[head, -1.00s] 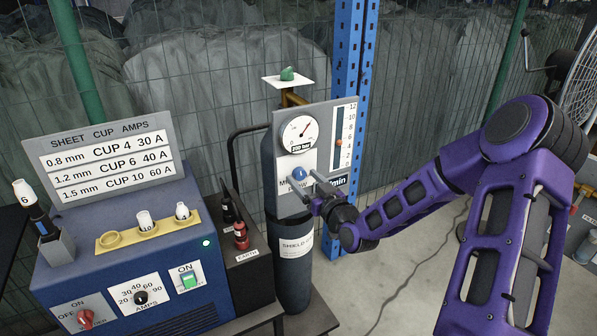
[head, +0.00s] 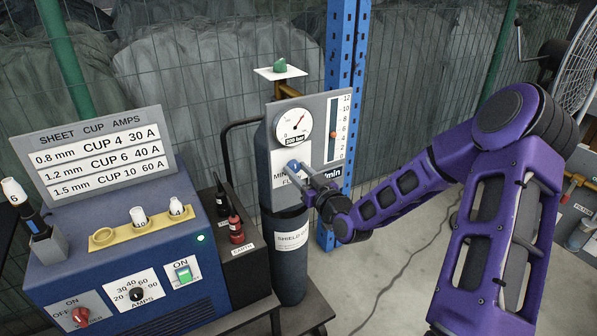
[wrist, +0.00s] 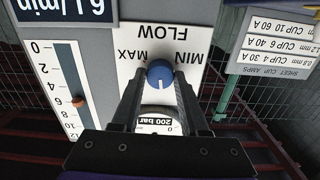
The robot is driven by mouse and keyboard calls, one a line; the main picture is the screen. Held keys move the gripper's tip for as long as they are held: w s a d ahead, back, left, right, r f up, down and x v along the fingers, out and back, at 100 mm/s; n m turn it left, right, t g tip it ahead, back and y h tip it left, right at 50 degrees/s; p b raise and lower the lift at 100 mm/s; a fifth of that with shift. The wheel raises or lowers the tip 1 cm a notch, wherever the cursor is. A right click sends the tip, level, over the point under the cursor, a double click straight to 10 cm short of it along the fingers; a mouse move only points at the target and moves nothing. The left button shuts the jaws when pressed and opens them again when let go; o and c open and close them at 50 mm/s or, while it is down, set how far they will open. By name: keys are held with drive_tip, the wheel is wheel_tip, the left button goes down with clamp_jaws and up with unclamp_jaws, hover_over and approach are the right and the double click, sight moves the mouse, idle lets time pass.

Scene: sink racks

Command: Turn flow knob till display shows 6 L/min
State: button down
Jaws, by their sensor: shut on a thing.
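The blue flow knob (wrist: 159,73) sits on the white panel between the MIN and MAX marks. It shows small in the head view (head: 292,165), partly behind my fingers. My gripper (wrist: 158,88) is shut on the knob, one finger on each side. In the head view my gripper (head: 301,170) reaches in from the right. The flow scale (head: 346,110) runs from 0 to 12, and its orange float (head: 333,134) stands a little below or near 6. The L/min display (wrist: 75,9) is cut off in the wrist view and partly hidden by my gripper in the head view.
A pressure gauge (head: 293,125) marked 200 bar sits above the knob. The gas cylinder (head: 290,262) stands behind the panel. A blue welding machine (head: 105,250) with switches and cups is at the left. Blue rack post (head: 341,60) and wire fence stand behind.

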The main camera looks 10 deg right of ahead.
drive_tip(key=shift+m+b, duration=0.3)
drive_tip(key=shift+m, duration=0.1)
drive_tip(key=shift+c, duration=2.1)
unclamp_jaws()
